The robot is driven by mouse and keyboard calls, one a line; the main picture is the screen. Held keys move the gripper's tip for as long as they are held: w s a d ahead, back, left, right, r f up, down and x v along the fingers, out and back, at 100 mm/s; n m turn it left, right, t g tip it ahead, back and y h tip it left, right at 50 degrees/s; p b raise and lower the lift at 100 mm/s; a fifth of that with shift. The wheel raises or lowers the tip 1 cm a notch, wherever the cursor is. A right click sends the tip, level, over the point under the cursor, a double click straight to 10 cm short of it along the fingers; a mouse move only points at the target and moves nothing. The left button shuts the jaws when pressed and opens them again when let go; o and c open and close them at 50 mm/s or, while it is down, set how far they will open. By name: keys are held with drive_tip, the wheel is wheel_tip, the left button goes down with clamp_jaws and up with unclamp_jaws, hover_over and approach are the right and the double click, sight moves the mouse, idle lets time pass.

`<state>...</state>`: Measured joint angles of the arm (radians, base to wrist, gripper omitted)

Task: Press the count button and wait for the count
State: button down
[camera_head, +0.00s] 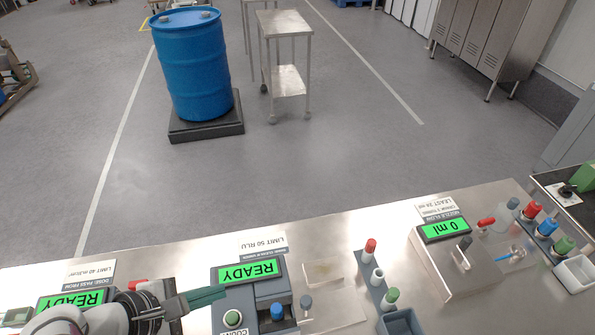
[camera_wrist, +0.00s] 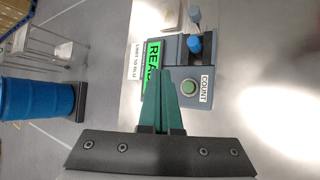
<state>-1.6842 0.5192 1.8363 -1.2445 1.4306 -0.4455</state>
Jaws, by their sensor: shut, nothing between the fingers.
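The count button (camera_head: 233,318) is a round green button on the dark grey counting device (camera_head: 258,297), beside a label reading COUNT. My gripper (camera_head: 222,293) has green fingers, closed together and empty. In the head view its tips overlap the left part of the device near the button. In the wrist view my gripper (camera_wrist: 163,68) points toward the device, and its fingers cover part of the display.
A blue-capped part (camera_head: 277,311) stands on the device, right of the button. Another READY display (camera_head: 73,300) is at left, behind my wrist. Bare steel bench (camera_head: 320,240) lies along the edge.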

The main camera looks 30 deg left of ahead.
sight(226, 320)
drive_tip(key=shift+f, duration=4.45)
drive_tip(key=shift+f, duration=0.4)
drive_tip(key=shift+f, duration=0.55)
drive_tip(key=shift+r, duration=1)
